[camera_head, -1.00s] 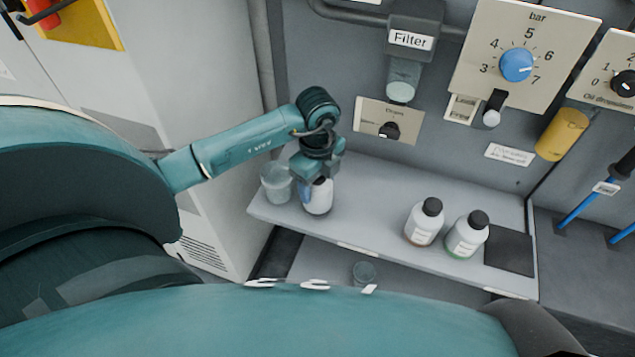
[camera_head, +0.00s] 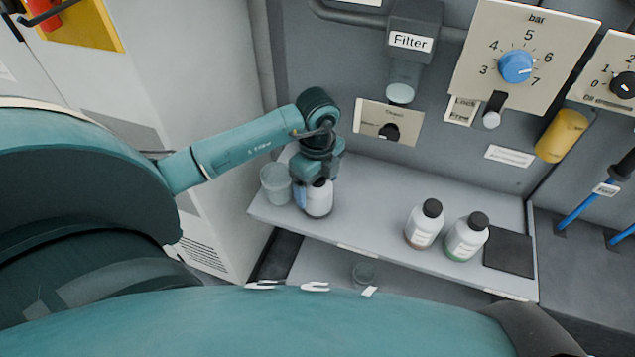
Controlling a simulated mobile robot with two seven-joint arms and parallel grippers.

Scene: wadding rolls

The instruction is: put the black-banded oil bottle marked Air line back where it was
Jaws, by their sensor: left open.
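A white bottle (camera_head: 319,203) stands upright near the left end of the grey shelf (camera_head: 370,225). Its top is partly hidden by my left gripper (camera_head: 313,182), and its marking cannot be read. My left gripper is open and right at the bottle's upper part. Two more white bottles with black caps stand further right on the shelf: one with a brown band at its base (camera_head: 423,226) and one with a green band (camera_head: 466,239). Their labels are too small to read. My right gripper is not in view.
A clear cup (camera_head: 276,184) stands just left of the gripper. A dark square pad (camera_head: 509,252) lies at the shelf's right end. The filter (camera_head: 403,80) hangs above. The shelf's middle is free. Another clear cup (camera_head: 364,273) stands below the shelf's front edge.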

